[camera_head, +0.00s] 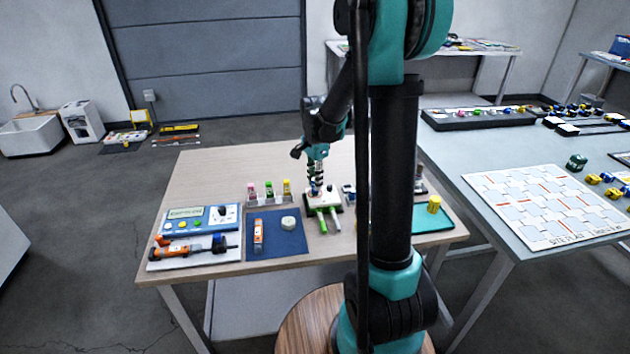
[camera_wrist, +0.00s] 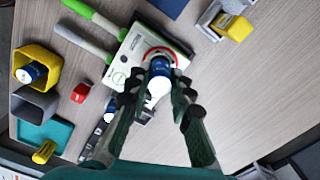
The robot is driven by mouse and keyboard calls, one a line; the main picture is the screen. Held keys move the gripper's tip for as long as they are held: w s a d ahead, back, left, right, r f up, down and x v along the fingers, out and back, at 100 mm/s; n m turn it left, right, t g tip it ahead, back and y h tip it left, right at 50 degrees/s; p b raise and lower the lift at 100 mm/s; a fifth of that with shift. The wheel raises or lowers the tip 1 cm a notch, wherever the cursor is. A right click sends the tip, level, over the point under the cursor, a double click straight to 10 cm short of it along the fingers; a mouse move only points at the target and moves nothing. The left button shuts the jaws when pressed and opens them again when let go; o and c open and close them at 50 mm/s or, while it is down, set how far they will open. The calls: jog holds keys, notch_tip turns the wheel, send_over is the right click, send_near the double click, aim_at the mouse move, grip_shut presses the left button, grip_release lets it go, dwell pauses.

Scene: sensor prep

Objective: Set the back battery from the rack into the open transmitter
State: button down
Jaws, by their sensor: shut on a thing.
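My gripper (camera_head: 315,184) is over the white box (camera_head: 312,200), which looks like the transmitter, at the middle of the wooden table. In the wrist view, my gripper (camera_wrist: 161,76) is shut on a blue cylinder with a white end, apparently the battery (camera_wrist: 157,88). The battery is over a red-ringed round opening in the white box (camera_wrist: 128,68). Whether it is in the opening or just above it I cannot tell. A dark rack (camera_wrist: 96,140) lies beside the box with a blue-and-white piece in it; my fingers partly hide it.
Green and white handles (camera_head: 324,224) stick out from the box's front. A blue mat (camera_head: 274,247) and a holder with coloured pieces (camera_head: 268,196) are to the left. In the wrist view, yellow (camera_wrist: 42,55) and grey (camera_wrist: 35,107) cups and a teal tray (camera_wrist: 55,132) are at left.

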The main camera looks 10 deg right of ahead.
jog(key=shift+f, duration=1.2)
dwell(0.9)
jog(key=c, duration=1)
grip_release()
jog(key=shift+r, duration=0.6)
jog(key=shift+r, duration=3)
jog(key=s+d+f+n+t, duration=0.1)
jog(key=s+f+n, duration=0.1)
jog(key=s+n, duration=0.2)
jog(key=s+d+f+n+t, duration=0.1)
jog(key=s+n, duration=0.4)
jog(key=s, duration=0.5)
jog(key=s+d+f+n+t, duration=0.2)
jog(key=s+f+n, duration=0.1)
jog(key=s, duration=0.5)
jog(key=shift+f+n, duration=0.1)
jog(key=shift+n, duration=0.7)
